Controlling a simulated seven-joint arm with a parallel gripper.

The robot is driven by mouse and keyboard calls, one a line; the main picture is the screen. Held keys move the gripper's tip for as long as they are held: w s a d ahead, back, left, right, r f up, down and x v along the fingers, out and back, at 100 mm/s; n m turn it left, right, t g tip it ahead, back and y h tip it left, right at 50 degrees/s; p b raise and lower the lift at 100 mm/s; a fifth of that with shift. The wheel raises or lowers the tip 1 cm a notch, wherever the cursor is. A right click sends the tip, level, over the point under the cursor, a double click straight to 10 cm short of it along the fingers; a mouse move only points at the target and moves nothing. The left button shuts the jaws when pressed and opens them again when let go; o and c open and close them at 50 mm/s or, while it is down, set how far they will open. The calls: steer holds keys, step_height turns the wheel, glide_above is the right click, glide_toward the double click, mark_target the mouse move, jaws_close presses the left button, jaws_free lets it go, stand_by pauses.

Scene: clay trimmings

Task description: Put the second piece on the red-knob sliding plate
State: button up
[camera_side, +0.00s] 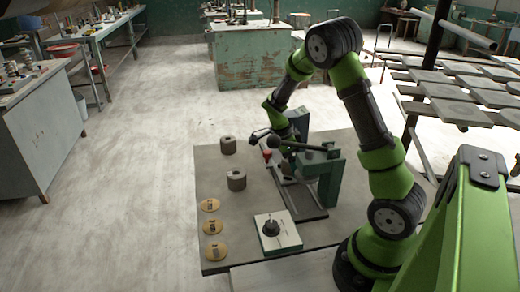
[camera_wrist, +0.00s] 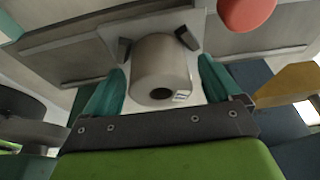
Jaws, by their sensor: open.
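In the wrist view a grey cylinder (camera_wrist: 168,55) with a dark hole and a small white label lies between the two teal fingers of my gripper (camera_wrist: 160,72). The fingers are open, one on each side of it. The cylinder appears to rest on a pale plate (camera_wrist: 197,22) with dark corner stops. A red knob (camera_wrist: 247,12) is at the upper right; it also shows in the side view (camera_side: 267,154). There my arm hides the plate and this cylinder. Two more grey cylinders stand on the table, one farther back (camera_side: 228,145), one nearer (camera_side: 236,181).
A green-grey upright fixture (camera_side: 331,175) and a dark lever stand close to my gripper. The table (camera_side: 215,190) is bare between the discs and cylinders.

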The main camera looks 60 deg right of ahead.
steer(key=shift+r, duration=0.1)
steer(key=v, duration=1.2)
steer(key=s+a+r+n+t, duration=0.1)
steer(key=a+r+n+t, duration=0.1)
steer(key=a+r+n, duration=0.1)
steer(key=s+a+r+n+t, duration=0.1)
steer(key=a+r+n+t, duration=0.1)
steer(key=a+n, duration=0.4)
steer(key=s+a+r+n+t, duration=0.1)
steer(key=a+r+n+t, duration=0.1)
steer(key=a+r+n, duration=0.2)
steer(key=shift+a+r+n+y, duration=0.15)
steer(key=shift+r+n+y, duration=0.05)
steer(key=shift+n, duration=0.75)
steer(key=shift+a+r+n+y, duration=0.15)
steer(key=shift+n+y, duration=0.05)
steer(key=shift+n, duration=0.75)
steer(key=s+a+n+t+y, duration=0.3)
steer(key=s+a+n, duration=0.3)
steer(key=s+a, duration=0.1)
steer(key=shift+s+a+f+t+y, duration=0.25)
steer(key=shift+a+f, duration=0.25)
steer(key=shift+a, duration=0.4)
